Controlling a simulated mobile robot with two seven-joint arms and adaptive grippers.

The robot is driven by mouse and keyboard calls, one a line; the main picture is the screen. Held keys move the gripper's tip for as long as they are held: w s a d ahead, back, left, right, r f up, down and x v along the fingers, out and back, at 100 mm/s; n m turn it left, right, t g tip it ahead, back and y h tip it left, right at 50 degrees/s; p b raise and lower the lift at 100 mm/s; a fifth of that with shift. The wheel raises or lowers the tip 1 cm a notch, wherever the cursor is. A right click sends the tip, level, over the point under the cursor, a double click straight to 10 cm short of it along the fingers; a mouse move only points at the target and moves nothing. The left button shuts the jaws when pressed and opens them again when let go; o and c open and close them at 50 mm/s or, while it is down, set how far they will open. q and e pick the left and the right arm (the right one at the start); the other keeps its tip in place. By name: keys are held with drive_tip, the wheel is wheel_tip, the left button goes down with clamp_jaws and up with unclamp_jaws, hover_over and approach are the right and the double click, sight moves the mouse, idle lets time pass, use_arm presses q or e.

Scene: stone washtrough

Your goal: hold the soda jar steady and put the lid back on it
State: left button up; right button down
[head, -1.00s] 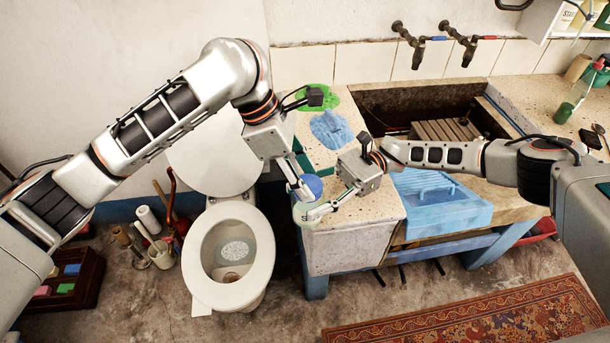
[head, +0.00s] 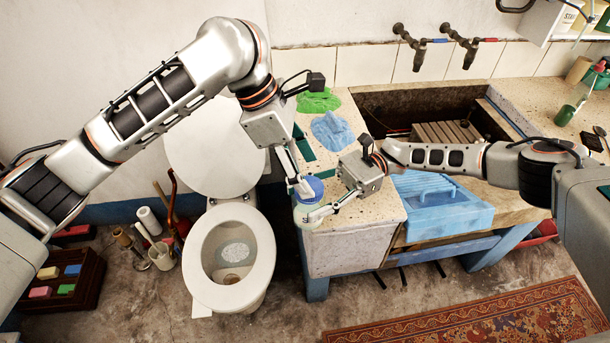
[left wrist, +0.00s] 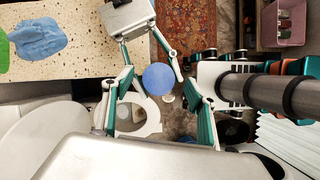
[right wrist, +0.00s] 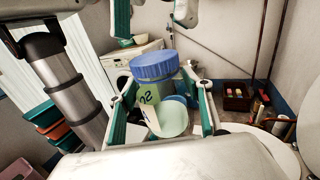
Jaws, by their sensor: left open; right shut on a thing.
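The soda jar (head: 308,214) is pale and translucent, with a greenish label. My right gripper (head: 318,215) is shut on its body, holding it at the front left corner of the stone top. The blue ribbed lid (head: 310,187) sits on the jar's mouth and looks level on it in the right wrist view (right wrist: 154,66). My left gripper (head: 302,184) is open just above the lid. In the left wrist view the round lid top (left wrist: 160,77) lies between its spread fingers. In the right wrist view those fingers are above and apart from the lid.
A white toilet (head: 229,255) stands left of the jar. A blue cloth (head: 332,130) and a green cloth (head: 318,101) lie on the stone top behind. The trough basin (head: 420,108) and a blue washboard-like tray (head: 440,205) are to the right.

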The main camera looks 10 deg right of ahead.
use_arm(q)
drive_tip(key=shift+r, duration=0.75)
drive_tip(key=shift+c, duration=0.5)
